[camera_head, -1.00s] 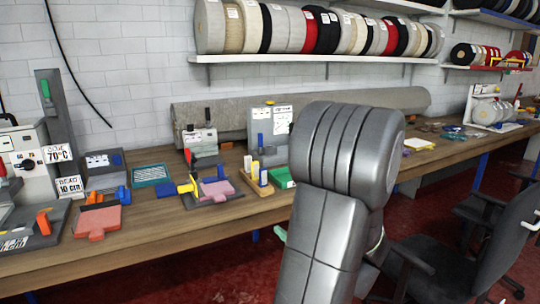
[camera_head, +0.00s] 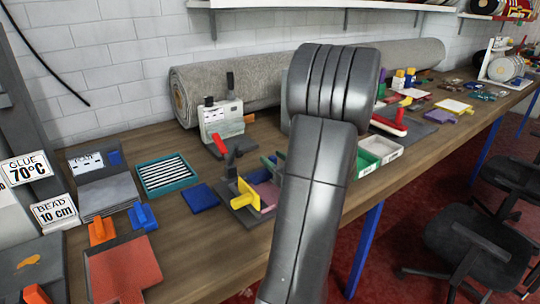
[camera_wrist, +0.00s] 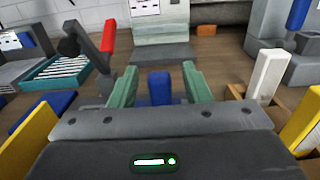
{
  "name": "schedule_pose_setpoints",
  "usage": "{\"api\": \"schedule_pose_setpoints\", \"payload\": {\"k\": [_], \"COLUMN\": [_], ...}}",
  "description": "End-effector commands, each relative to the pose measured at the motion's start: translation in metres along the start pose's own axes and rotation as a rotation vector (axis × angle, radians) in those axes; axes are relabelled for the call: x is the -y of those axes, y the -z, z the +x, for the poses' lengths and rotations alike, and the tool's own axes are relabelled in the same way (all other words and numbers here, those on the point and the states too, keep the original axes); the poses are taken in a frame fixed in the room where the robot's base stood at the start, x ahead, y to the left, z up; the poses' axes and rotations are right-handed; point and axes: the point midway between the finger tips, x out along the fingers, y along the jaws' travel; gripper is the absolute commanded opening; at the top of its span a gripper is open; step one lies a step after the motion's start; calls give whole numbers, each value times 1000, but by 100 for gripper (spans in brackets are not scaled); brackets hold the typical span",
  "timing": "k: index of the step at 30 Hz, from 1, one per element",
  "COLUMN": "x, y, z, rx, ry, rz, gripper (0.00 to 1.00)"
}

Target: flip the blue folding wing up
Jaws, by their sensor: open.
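My gripper (camera_wrist: 160,87) is open in the wrist view, with its two green fingers apart. An upright blue tab (camera_wrist: 160,90), apparently the handle of the blue folding wing, stands between them with a gap on each side. In the head view, my arm hides the blue tab. The folding fixture shows there with its pink-purple plate (camera_head: 266,193) and yellow tab (camera_head: 250,194). The yellow tab also shows at the left of the wrist view (camera_wrist: 28,140). My green fingertips (camera_head: 277,164) peek out left of my arm.
A lever with a red handle (camera_wrist: 107,37) stands ahead on the left in the wrist view. A white block (camera_wrist: 266,74) stands close on the right. A blue pad (camera_head: 200,197) and a teal tray (camera_head: 168,174) lie left of the fixture. A rolled rug (camera_head: 240,83) lies behind.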

Motion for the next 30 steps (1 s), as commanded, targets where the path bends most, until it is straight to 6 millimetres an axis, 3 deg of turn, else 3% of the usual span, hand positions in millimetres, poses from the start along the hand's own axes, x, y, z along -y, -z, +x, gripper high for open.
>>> {"api": "schedule_pose_setpoints", "payload": {"k": [6,16,23,30], "x": [0,0,0,1], "y": [0,0,0,-1], "z": [22,24,24,24], "rx": [1,1,1,-4], "ry": [-1,1,1,1], "rz": [-1,-1,-1,-1], "gripper": [44,44,0,0]}}
